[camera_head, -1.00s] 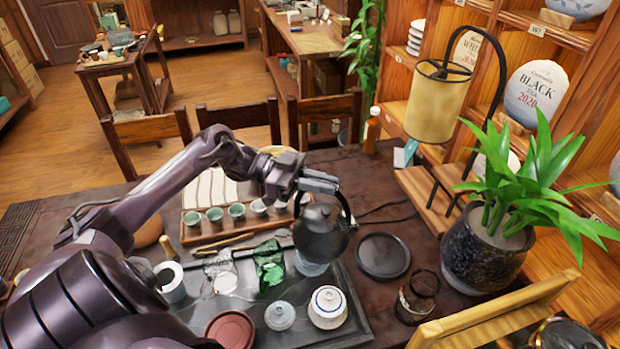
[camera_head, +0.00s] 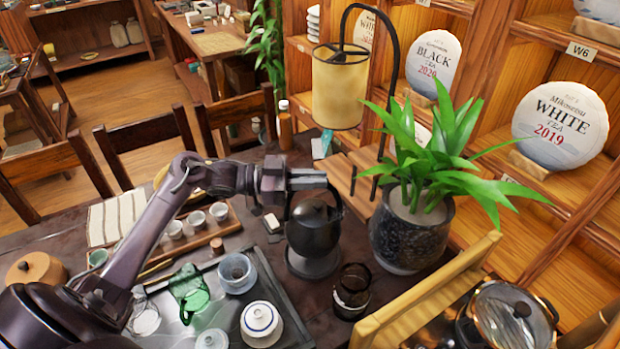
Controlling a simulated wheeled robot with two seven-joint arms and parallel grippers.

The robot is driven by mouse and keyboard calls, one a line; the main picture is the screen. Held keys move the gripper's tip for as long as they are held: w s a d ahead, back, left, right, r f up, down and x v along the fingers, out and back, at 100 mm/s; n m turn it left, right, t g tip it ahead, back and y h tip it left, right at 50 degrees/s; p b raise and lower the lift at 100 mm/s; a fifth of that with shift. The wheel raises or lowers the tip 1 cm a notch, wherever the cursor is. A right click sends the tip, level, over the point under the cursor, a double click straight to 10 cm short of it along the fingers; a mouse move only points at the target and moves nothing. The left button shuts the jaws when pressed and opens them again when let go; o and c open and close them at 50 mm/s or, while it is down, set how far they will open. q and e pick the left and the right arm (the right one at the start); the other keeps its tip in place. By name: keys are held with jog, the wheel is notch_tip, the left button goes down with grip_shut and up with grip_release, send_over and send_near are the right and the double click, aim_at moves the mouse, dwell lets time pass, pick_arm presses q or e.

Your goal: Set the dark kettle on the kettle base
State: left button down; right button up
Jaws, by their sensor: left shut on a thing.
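The dark kettle (camera_head: 312,228) is upright over the round dark kettle base (camera_head: 293,268), right of the tea tray. The base shows as a rim around the kettle's bottom; I cannot tell whether the kettle touches it. My left gripper (camera_head: 318,180) comes in from the left above the kettle and is shut on its handle (camera_head: 338,199). The far side of the handle is partly hidden. My right gripper is not in view.
A dark glass jar (camera_head: 352,289) stands just right and in front of the base. A potted plant (camera_head: 412,232) stands further right. The tea tray (camera_head: 290,325) with a white lidded bowl (camera_head: 261,322) lies left. A lamp (camera_head: 338,88) stands behind.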

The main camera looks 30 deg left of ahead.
aim_at(313, 207)
pick_arm(q)
jog(key=shift+f+b, duration=2.2)
jog(key=shift+f, duration=0.3)
jog(key=shift+p, duration=0.35)
jog(key=shift+f+b, duration=0.45)
jog(key=shift+f, duration=0.1)
jog(key=c, duration=1.7)
grip_release()
jog(key=shift+s+f, duration=0.15)
jog(key=shift+f, duration=0.05)
jog(key=shift+v, duration=2.6)
jog(key=v, duration=0.5)
jog(key=shift+s+a+r+b, duration=0.1)
jog(key=shift+a+b, duration=0.25)
